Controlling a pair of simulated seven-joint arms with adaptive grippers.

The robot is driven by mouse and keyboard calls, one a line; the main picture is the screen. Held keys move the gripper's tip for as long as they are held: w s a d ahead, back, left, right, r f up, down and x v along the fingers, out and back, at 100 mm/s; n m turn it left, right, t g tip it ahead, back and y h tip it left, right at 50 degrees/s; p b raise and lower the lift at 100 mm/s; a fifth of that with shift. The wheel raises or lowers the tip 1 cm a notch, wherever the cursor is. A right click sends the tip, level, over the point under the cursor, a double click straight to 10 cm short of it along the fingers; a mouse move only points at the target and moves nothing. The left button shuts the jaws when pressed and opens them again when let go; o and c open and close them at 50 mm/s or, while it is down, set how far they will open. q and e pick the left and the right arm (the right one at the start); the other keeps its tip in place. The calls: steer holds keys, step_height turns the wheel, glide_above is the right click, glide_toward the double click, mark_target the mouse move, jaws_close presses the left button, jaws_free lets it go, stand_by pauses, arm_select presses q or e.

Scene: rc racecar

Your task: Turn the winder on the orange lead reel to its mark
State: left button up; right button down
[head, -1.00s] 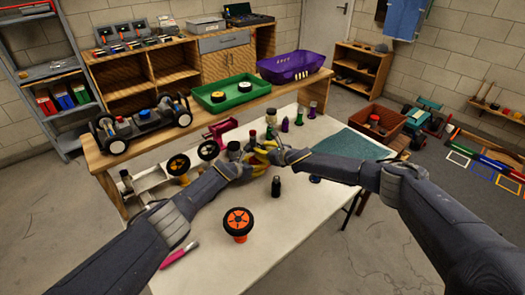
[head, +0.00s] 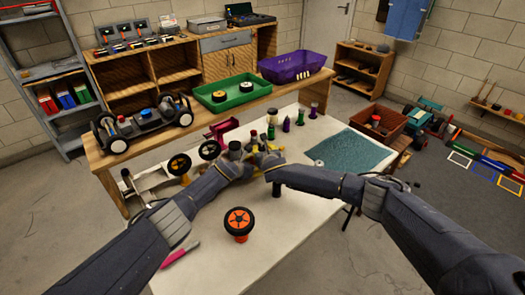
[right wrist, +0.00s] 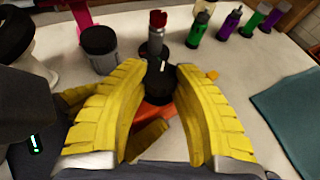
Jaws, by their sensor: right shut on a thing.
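In the right wrist view the orange lead reel (right wrist: 157,112) shows as an orange patch low between yellow fingers, mostly hidden. A black upright piece, which looks like its winder (right wrist: 159,82), stands above the orange. My right gripper (right wrist: 172,84) has its two yellow fingers on either side of this black piece and is shut on it. My left gripper (right wrist: 147,140) comes in from the left, its yellow fingers low beside the orange part; whether they grip it cannot be told. In the head view the arms hide the reel. The mark cannot be made out.
A black-and-orange wheel (head: 238,221) stands on the near white table. A red-topped grey bottle (right wrist: 157,35), a dark-lidded jar (right wrist: 99,46) and several green and purple bottles stand behind the grippers. A teal mat (head: 352,152) lies at right. The table front is mostly clear.

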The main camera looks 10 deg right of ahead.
steer(key=shift+w+r, duration=0.2)
steer(key=shift+r, duration=0.2)
steer(key=c, duration=1.4)
jaws_free()
steer(key=o, duration=0.5)
steer(key=shift+s+f, duration=0.15)
steer(key=shift+f, duration=0.15)
steer(key=v, duration=1.2)
steer(key=shift+a+r, duration=0.1)
